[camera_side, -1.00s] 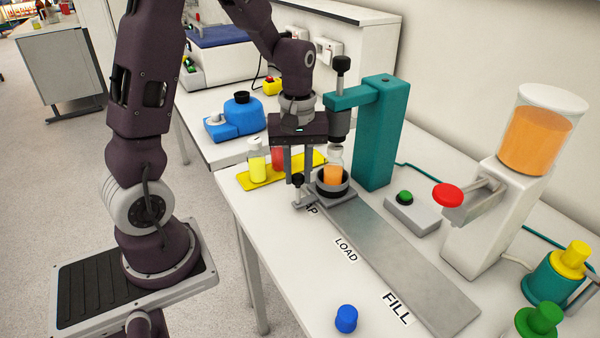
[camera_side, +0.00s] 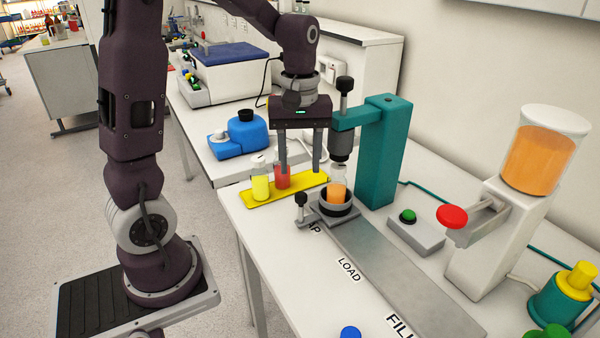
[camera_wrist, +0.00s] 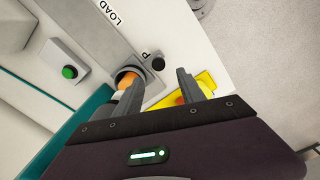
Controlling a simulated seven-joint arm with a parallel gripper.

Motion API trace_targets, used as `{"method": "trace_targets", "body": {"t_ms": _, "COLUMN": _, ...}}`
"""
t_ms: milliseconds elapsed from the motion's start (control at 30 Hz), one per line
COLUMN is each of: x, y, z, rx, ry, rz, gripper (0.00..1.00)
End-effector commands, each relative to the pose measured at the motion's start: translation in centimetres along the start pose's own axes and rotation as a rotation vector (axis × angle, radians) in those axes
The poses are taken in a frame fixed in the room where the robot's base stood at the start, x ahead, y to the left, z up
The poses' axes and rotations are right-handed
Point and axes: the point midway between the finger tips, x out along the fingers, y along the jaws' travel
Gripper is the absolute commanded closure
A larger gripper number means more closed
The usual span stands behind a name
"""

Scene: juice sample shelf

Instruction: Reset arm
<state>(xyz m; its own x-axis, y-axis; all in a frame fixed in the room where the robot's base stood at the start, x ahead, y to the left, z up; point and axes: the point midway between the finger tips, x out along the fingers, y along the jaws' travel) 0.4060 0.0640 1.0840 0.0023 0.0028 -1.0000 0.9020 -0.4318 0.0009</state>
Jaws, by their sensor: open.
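My gripper (camera_side: 301,168) is open and empty, fingers pointing down, above and left of the capping station. In the wrist view its two fingers (camera_wrist: 158,92) stand apart with nothing between them. A bottle of orange juice (camera_side: 337,194) sits in the dark round holder (camera_side: 333,209) on the grey track, under the teal press (camera_side: 377,150). The bottle also shows in the wrist view (camera_wrist: 125,80). A yellow tray (camera_side: 256,198) to the left holds a yellow bottle (camera_side: 260,184) and a red bottle (camera_side: 282,176).
A grey box with a green button (camera_side: 408,216) and a juice dispenser with a red knob (camera_side: 452,217) stand to the right. A blue cap (camera_side: 350,332) lies at the front. A blue device (camera_side: 238,138) is behind the tray. The track's LOAD section is clear.

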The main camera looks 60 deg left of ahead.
Motion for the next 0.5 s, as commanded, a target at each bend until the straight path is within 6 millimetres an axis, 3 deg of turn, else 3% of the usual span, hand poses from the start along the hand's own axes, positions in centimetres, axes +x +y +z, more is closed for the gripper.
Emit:
{"method": "trace_targets", "body": {"t_ms": 267, "x": -0.6, "y": 0.0, "z": 0.6, "rx": 0.029, "ry": 0.008, "rz": 0.014, "gripper": 0.53}}
{"method": "trace_targets", "body": {"t_ms": 367, "x": -3.2, "y": -0.6, "z": 3.6, "rx": 0.199, "ry": 0.053, "rz": 0.083, "gripper": 0.53}}
{"method": "trace_targets", "body": {"t_ms": 500, "x": -7.0, "y": -3.7, "z": 10.2, "rx": 0.61, "ry": 0.195, "rz": 0.204, "gripper": 0.53}}
